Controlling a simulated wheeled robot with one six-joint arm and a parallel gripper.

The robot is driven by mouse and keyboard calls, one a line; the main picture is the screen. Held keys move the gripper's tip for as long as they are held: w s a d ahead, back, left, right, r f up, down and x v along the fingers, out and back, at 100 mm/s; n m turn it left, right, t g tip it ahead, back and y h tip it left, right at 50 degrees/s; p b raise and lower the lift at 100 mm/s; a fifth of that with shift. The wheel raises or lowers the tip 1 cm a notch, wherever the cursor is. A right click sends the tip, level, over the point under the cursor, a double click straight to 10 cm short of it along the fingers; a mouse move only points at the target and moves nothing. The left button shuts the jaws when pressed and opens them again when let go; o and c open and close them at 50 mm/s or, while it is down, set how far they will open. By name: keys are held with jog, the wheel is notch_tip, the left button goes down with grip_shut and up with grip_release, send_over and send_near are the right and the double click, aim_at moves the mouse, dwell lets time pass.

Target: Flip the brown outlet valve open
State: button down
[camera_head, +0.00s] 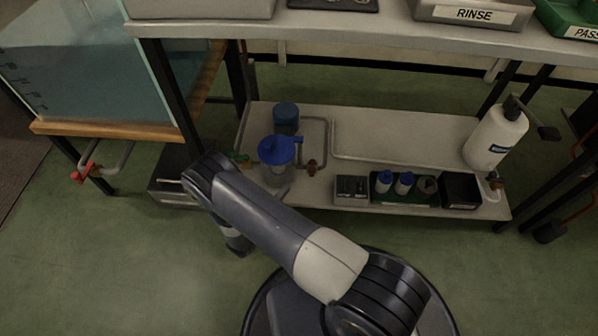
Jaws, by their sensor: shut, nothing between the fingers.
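A clear cylinder with a blue lid (277,150) stands upright near the left end of the lower shelf. The brown outlet valve (312,167) is at its right side, on a short pipe. It is too small here to tell which way its handle is turned. My arm reaches up from the lower right, passing in front of the shelf's left front corner. My gripper cannot be made out; my own arm links seem to hide it. I cannot tell how far it is from the brown valve.
A blue container (285,117) stands behind the cylinder. Small boxes and a green rack (404,188) line the shelf's front edge. A white bottle (497,136) is at the right end. The upper bench (360,32) overhangs. The shelf's middle is clear.

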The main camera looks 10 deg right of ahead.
jog(key=shift+a+f, duration=0.1)
jog(key=shift+f, duration=0.05)
jog(key=b+x, duration=0.2)
jog(key=x, duration=0.8)
jog(key=shift+b, duration=0.35)
